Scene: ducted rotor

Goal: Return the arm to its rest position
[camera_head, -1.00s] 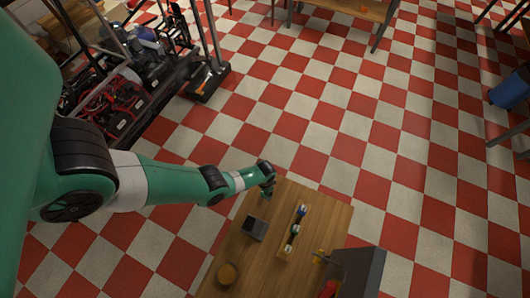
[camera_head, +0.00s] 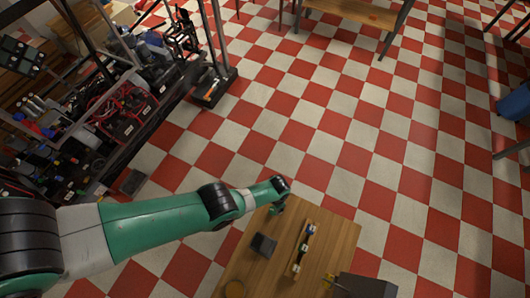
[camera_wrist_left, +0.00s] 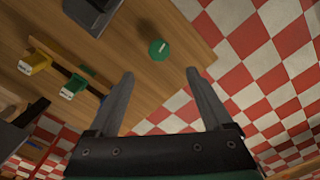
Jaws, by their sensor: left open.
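My green left arm (camera_head: 160,220) reaches in from the left in the head view. Its small gripper (camera_head: 278,208) is over the far left corner of the wooden table (camera_head: 338,238). In the left wrist view the gripper (camera_wrist_left: 161,84) has its two fingers spread wide apart with nothing between them. A round green piece (camera_wrist_left: 159,48) is on the table beyond the fingertips, apart from them. My right gripper is not in view.
A dark box (camera_head: 264,245) and a wooden strip holding small coloured parts (camera_head: 304,250) are on the table. A round yellowish item (camera_head: 235,289) and a grey case (camera_head: 366,287) are near the front. A cluttered rack (camera_head: 110,110) stands left; open floor lies beyond.

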